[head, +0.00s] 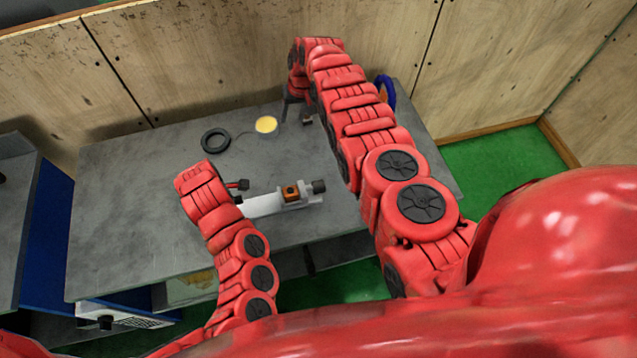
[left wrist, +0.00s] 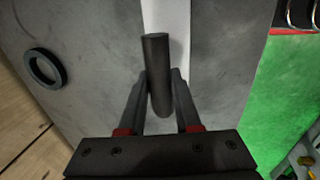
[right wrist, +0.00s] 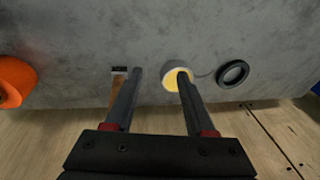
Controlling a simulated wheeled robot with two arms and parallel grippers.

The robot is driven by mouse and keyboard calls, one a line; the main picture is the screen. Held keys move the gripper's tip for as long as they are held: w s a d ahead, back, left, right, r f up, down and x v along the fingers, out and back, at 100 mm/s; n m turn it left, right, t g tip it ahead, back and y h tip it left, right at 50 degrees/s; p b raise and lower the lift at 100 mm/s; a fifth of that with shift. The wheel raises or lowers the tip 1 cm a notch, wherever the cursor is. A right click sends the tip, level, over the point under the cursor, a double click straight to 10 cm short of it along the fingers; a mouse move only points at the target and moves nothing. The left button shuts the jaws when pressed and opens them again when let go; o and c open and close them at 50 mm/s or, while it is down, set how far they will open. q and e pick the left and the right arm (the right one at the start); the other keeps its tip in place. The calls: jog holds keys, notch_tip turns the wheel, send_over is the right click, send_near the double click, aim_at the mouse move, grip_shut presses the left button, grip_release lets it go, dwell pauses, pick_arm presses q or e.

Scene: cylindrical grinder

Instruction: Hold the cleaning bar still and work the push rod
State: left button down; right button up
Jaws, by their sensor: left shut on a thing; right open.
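A dark cylindrical bar, apparently the cleaning bar (left wrist: 157,60), is between the fingers of my left gripper (left wrist: 161,76), which is shut on it. In the head view my left gripper (head: 238,185) is at the left end of a pale fixture (head: 263,205). The fixture carries an orange-brown block (head: 290,192) and a dark knob (head: 319,186) at its right end; I cannot tell which part is the push rod. My right gripper (right wrist: 160,72) is open and empty at the back of the table, away from the fixture. Its fingers are mostly hidden in the head view.
On the grey table (head: 130,220) are a black ring (head: 215,141), a yellow-filled cup (head: 266,125) and a wooden-handled brush (right wrist: 118,88). The cup and brush are near my right fingers. A blue-rimmed orange roll (head: 387,92) is at the right. A wooden wall (head: 200,50) stands behind.

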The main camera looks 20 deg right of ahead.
aim_at(318, 183)
jog(key=s+d+g+h, duration=0.2)
jog(key=s+g, duration=0.4)
jog(key=s, duration=0.8)
jog(key=x, duration=1.1)
jog(key=shift+s+d+f, duration=0.2)
jog(key=shift+s+d, duration=0.05)
grip_shut()
